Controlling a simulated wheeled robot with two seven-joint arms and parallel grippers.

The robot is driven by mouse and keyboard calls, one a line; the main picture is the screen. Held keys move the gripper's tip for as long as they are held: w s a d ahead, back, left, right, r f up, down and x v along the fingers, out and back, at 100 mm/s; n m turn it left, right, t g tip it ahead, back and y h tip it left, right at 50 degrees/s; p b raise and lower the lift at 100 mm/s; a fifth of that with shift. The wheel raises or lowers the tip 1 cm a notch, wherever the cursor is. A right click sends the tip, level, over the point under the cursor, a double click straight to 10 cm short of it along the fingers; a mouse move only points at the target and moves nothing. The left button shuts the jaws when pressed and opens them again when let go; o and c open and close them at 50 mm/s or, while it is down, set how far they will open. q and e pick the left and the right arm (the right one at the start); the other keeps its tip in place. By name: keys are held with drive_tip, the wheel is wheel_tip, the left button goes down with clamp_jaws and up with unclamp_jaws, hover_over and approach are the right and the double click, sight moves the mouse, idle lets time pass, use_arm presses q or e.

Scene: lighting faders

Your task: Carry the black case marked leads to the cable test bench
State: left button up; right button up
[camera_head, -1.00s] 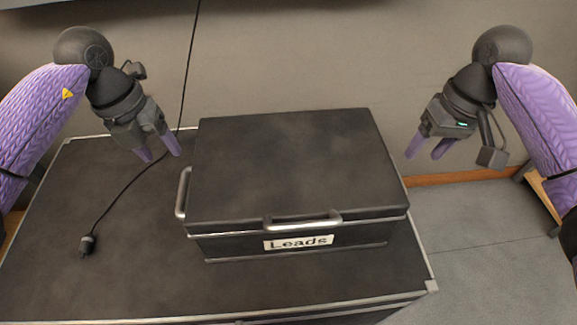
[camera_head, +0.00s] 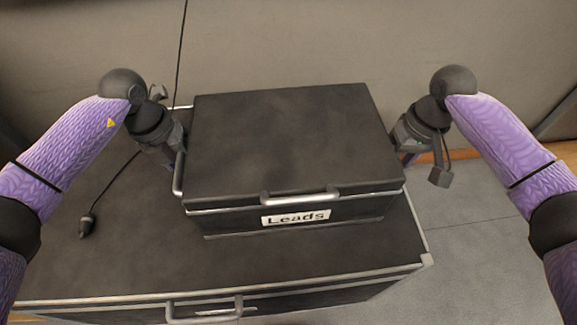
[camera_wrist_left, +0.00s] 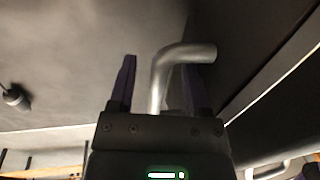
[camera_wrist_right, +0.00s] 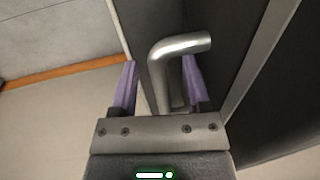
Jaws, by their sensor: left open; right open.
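The black case (camera_head: 285,135) with a white "Leads" label (camera_head: 296,217) sits on a larger black chest. It has a metal handle on its front and one on each side. My left gripper (camera_head: 178,165) is open at the case's left side. In the left wrist view its fingers (camera_wrist_left: 160,85) stand on either side of the left handle (camera_wrist_left: 170,70). My right gripper (camera_head: 405,155) is open at the right side. In the right wrist view its fingers (camera_wrist_right: 158,85) stand on either side of the right handle (camera_wrist_right: 165,65). The test bench is not in view.
The black chest (camera_head: 110,250) has metal edges and a front handle (camera_head: 205,310). A cable with a dark plug (camera_head: 86,226) lies on its left part. A grey wall (camera_head: 300,40) stands behind. Grey floor (camera_head: 470,240) is clear on the right.

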use_arm(q)
drive_tip(key=shift+f, duration=0.15)
use_arm(e)
drive_tip(key=shift+f, duration=0.2)
drive_tip(key=shift+c, duration=0.2)
use_arm(q)
clamp_jaws()
use_arm(e)
clamp_jaws()
drive_tip(key=shift+r, duration=0.1)
idle(0.6)
